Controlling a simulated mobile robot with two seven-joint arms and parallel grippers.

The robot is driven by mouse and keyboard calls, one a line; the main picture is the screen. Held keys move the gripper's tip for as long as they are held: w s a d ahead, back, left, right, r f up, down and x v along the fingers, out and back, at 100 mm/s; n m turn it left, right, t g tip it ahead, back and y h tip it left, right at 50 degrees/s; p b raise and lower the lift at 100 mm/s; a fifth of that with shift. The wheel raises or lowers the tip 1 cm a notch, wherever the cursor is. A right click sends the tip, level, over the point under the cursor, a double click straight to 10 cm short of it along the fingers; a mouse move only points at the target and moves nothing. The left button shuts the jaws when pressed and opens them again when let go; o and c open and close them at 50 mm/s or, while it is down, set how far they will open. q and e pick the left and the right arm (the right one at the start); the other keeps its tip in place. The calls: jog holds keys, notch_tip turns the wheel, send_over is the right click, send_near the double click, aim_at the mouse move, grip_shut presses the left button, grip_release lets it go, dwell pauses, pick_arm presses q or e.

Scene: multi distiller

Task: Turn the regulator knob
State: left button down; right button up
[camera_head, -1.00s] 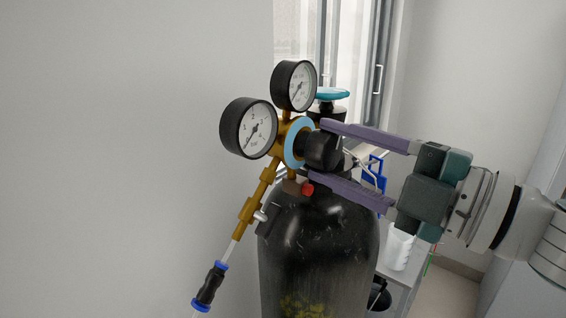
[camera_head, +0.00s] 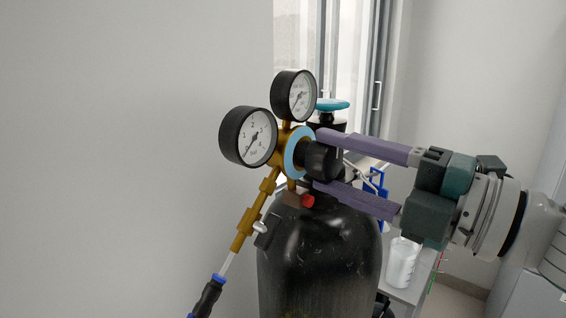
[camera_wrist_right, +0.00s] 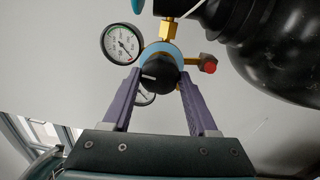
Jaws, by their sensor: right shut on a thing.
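The black regulator knob (camera_head: 322,160) sticks out to the right from a brass regulator body with a light blue ring (camera_head: 298,150). My right gripper (camera_head: 323,163) has its purple fingers above and below the knob and is shut on it. The right wrist view shows the knob (camera_wrist_right: 159,74) between the two fingertips (camera_wrist_right: 159,80), with a white mark on its face. Two round gauges, a lower left one (camera_head: 248,136) and an upper one (camera_head: 294,96), sit on the regulator. My left gripper is not in view.
A black gas cylinder (camera_head: 315,250) stands under the regulator. A teal valve handwheel (camera_head: 331,104) is behind the knob. A hose with a black and blue fitting (camera_head: 208,297) hangs lower left. A white beaker (camera_head: 402,262) stands on a table at right.

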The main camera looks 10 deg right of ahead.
jog(key=o, duration=1.4)
jog(key=b+v, duration=0.3)
jog(key=v, duration=0.7)
jog(key=shift+b, duration=0.4)
